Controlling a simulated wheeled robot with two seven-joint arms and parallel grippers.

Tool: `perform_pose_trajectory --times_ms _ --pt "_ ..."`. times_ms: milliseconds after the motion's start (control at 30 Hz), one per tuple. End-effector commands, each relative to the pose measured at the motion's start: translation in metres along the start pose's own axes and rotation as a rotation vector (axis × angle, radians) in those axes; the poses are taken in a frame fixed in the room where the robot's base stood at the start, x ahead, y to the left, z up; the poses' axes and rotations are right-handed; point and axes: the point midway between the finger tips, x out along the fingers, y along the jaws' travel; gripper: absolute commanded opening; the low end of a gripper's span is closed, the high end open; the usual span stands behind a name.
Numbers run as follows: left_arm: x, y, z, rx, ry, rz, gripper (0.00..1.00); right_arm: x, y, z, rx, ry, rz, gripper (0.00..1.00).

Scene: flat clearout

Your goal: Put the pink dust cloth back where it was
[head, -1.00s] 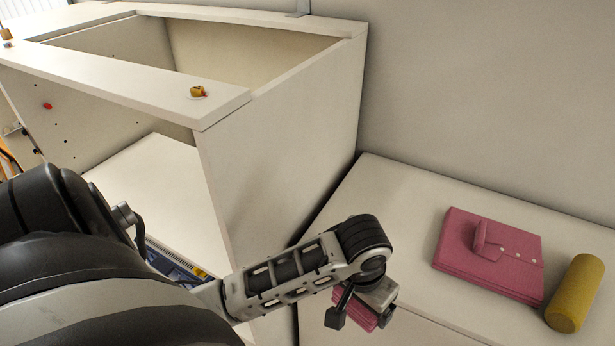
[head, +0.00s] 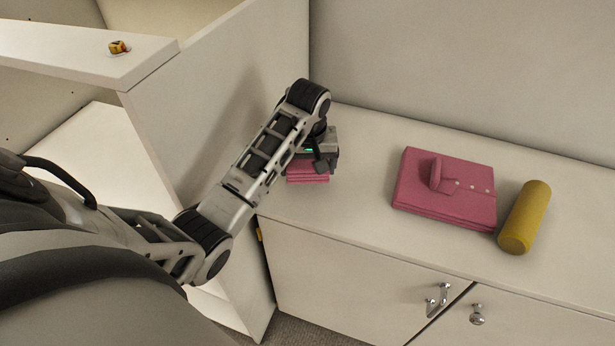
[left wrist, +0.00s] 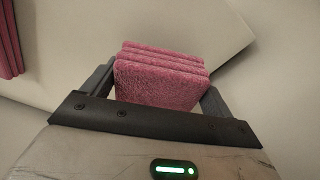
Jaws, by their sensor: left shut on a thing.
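The pink dust cloth (head: 308,172) is a small folded stack at the left end of the low white cabinet top (head: 370,250). My left gripper (head: 312,158) is shut on it, and the arm and gripper hide its upper part in the head view. In the left wrist view the folded cloth (left wrist: 160,78) sits between the two fingers of the gripper (left wrist: 158,92). I cannot tell whether the cloth touches the cabinet top. My right gripper is not in view.
Cabinet top between cloth and shirt is clear.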

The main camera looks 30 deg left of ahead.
Motion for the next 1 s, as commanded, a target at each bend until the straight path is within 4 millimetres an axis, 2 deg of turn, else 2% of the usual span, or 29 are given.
perform_pose_trajectory --times_ms 267,667,700,733,1000 --pt "0.035 0.0 0.006 0.001 -0.003 -0.002 0.68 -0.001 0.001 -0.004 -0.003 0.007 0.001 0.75" --pt "0.041 0.0 0.007 0.002 -0.001 0.0 0.68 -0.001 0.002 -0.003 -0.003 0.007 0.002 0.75" --pt "0.041 0.0 0.007 0.002 -0.001 0.0 0.94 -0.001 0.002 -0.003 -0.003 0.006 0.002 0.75" --pt "0.041 0.0 0.007 0.002 -0.001 0.0 1.0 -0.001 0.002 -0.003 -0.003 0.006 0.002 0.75" --pt "0.038 0.0 0.006 0.002 0.001 0.001 1.0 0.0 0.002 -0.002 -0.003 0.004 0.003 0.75"
